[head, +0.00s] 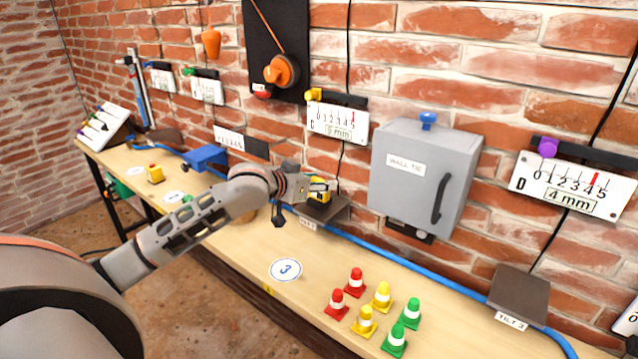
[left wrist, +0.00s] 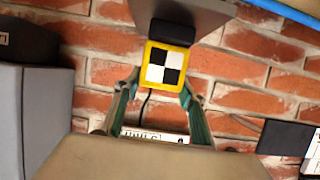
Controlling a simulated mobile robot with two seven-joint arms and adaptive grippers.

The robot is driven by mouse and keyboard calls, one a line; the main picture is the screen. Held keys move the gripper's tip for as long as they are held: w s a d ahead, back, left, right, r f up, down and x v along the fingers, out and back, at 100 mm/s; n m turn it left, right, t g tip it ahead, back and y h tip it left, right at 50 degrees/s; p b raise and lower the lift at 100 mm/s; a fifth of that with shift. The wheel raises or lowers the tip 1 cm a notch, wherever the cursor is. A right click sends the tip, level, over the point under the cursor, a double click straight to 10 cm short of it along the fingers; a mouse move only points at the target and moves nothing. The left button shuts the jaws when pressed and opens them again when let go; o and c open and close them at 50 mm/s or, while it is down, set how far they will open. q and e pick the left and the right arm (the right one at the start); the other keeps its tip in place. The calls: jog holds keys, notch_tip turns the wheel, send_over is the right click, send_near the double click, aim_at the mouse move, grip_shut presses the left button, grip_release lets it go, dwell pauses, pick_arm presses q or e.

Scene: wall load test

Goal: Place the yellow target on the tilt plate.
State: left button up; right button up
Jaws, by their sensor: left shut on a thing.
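The yellow target (head: 319,190) is between the fingers of my left gripper (head: 322,186). In the left wrist view the target (left wrist: 165,69) shows a yellow frame around a black and white checker face, with a green-lined finger on each side. A dark tilt plate (head: 335,211) on the bench is just below the gripper in the head view, partly hidden, its label partly covered. A grey plate also shows above the target in the left wrist view (left wrist: 205,14). I cannot tell whether the target touches it. My right gripper is not in view.
A grey wall cabinet (head: 420,170) is right of the gripper. A gauge (head: 337,121) hangs above it. Red, yellow and green cones (head: 382,297) stand on the bench (head: 240,256) in front. A blue hose (head: 400,262) runs along the back. Another tilt plate (head: 519,291) is far right.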

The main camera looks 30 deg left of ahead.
pick_arm(q)
jog(key=shift+f, duration=0.2)
jog(key=o, duration=1.1)
jog(key=shift+f, duration=0.15)
jog(key=shift+o, duration=1.4)
